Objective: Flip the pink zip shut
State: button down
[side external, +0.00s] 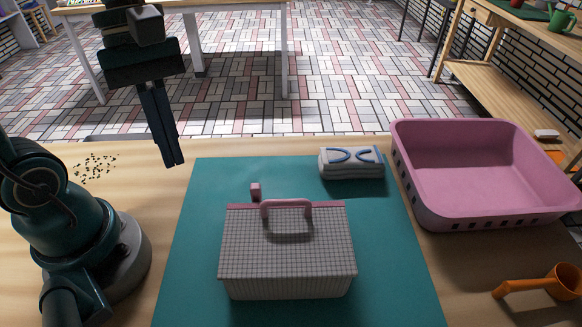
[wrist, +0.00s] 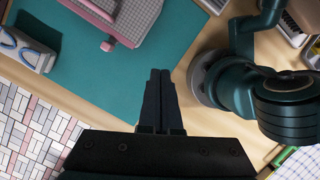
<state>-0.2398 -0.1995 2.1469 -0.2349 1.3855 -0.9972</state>
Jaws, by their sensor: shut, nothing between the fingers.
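A grey checked bag (side external: 287,252) with a pink handle (side external: 286,207) sits on the teal mat (side external: 190,250). A pink strip (side external: 334,205) runs along its far top edge. The bag shows at the top of the wrist view (wrist: 140,14), partly cut off. My gripper (side external: 173,164) is shut and empty, pointing down above the table to the left of the mat, apart from the bag. Its fingers show in the wrist view (wrist: 160,73).
A folded grey cloth with blue loops (side external: 351,163) lies at the mat's far right. A pink basin (side external: 480,175) stands right of the mat, and an orange scoop (side external: 545,285) lies in front of it. Small dark bits (side external: 94,168) lie on the table at left.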

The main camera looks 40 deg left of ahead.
jog(key=w+a+f+n+h, duration=0.1)
jog(key=a+f+n+h, duration=0.2)
jog(key=n, duration=0.3)
jog(key=w+a+f+n+h, duration=0.1)
jog(key=a+f+n+h, duration=0.2)
jog(key=n+h, duration=0.3)
jog(key=w+a+f+n+h, duration=0.2)
jog(key=a+f+n+h, duration=0.1)
jog(key=n, duration=0.5)
jog(key=shift+a+f+h, duration=0.2)
jog(key=shift+a+h, duration=0.35)
jog(key=shift+h, duration=0.65)
jog(key=shift+s+a+f+n+t+h, duration=0.3)
jog(key=shift+f+n+t, duration=0.15)
jog(key=shift+t, duration=0.25)
jog(key=shift+d+r, duration=0.1)
jog(key=shift+d, duration=0.1)
send_near(256, 197)
jog(key=s, duration=0.1)
jog(key=s+d, duration=0.2)
jog(key=shift+s+r, duration=0.35)
jog(key=shift+s, duration=0.05)
jog(key=shift+w+d, duration=0.45)
jog(key=shift+d, duration=0.2)
jog(key=shift+w+d, duration=0.45)
jog(key=shift+d, duration=0.15)
jog(key=shift+w+d, duration=0.5)
